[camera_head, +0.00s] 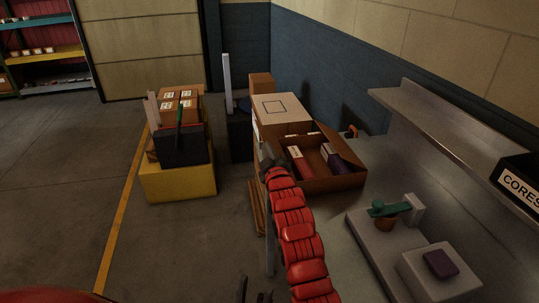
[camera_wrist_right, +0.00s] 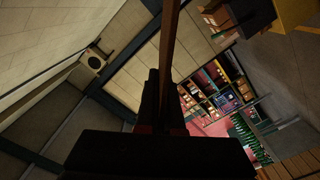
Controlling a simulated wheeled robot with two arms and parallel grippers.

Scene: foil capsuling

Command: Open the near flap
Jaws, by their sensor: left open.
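An open brown cardboard box (camera_head: 335,184) stands on the grey worktop in the head view, with a white-and-maroon item (camera_head: 299,161) and a dark purple item (camera_head: 343,160) inside. My red right arm reaches up to the box's left edge. My right gripper (camera_head: 267,156) is at that edge, partly hidden by its own wrist. In the right wrist view, a thin brown strip (camera_wrist_right: 168,45), seen edge-on like a cardboard flap, runs between the dark fingers (camera_wrist_right: 166,80). My left gripper (camera_head: 255,291) is low at the bottom edge, open, empty and away from the box.
A closed carton (camera_head: 283,107) stands directly behind the open box. A tray with a green-topped device (camera_head: 390,208) and a white block with a purple pad (camera_head: 440,264) are at right. A metal shelf (camera_head: 455,128) overhangs the worktop. A yellow stand (camera_head: 180,181) is on the floor.

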